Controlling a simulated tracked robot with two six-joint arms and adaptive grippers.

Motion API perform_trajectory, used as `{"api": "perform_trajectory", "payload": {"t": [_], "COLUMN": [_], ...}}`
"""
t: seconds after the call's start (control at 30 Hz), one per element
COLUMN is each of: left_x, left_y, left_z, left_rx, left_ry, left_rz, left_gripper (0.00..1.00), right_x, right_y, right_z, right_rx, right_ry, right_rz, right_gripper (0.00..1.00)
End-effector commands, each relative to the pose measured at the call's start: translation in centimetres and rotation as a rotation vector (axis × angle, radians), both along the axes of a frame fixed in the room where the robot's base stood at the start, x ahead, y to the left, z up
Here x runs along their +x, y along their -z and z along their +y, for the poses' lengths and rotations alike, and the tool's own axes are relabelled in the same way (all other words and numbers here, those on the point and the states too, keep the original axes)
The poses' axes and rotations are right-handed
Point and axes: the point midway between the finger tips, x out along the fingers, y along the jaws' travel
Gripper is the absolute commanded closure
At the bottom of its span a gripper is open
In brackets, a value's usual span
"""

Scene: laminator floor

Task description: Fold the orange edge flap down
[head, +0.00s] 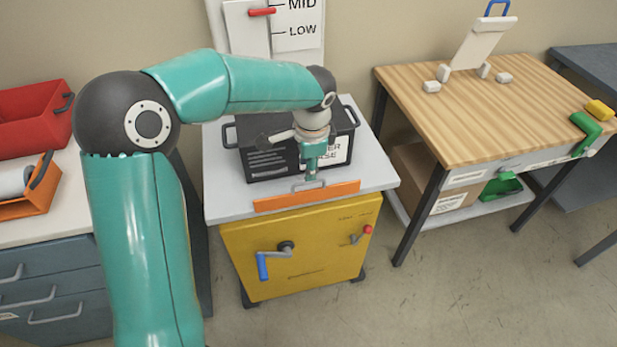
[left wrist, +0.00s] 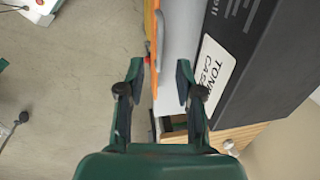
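The orange edge flap (head: 306,197) runs along the front edge of the grey top of the yellow cabinet. It appears to stand up from that edge, though its exact angle is hard to tell. A small grey handle (left wrist: 160,40) sits beside it. My left gripper (head: 312,177) points down just behind the flap. In the left wrist view the flap (left wrist: 153,75) and a strip of the grey top lie between the two spread fingers of this gripper (left wrist: 159,72). The fingers look open and hold nothing; contact with the flap cannot be told. My right gripper is not in view.
A black toner case (head: 262,162) stands on the grey top, close behind my left gripper. The yellow cabinet front (head: 300,250) has a blue-handled crank (head: 263,265) and a red-knobbed lever (head: 367,229). A wooden workbench (head: 480,110) stands right. Red (head: 30,115) and orange bins (head: 35,195) are left.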

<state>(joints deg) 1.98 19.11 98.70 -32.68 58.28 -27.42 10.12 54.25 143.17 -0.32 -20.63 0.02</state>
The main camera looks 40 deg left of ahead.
Motion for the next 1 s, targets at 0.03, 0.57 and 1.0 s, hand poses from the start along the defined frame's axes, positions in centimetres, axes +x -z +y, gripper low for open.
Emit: {"api": "perform_trajectory", "payload": {"t": [0.03,0.57,1.0], "left_x": [0.0,0.6,0.6], "left_y": [1.1,5.7,5.6], "left_z": [0.2,0.8,0.8], "left_rx": [-0.001,-0.001,0.0], "left_ry": [-0.002,-0.003,-0.003], "left_rz": [0.005,0.0,0.0], "left_gripper": [0.65,0.65,1.0], "right_x": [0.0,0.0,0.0], "right_y": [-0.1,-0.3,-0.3], "right_z": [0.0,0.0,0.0], "right_rx": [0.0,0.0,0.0], "right_ry": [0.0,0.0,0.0], "right_rz": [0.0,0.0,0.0], "right_gripper": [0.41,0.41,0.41]}}
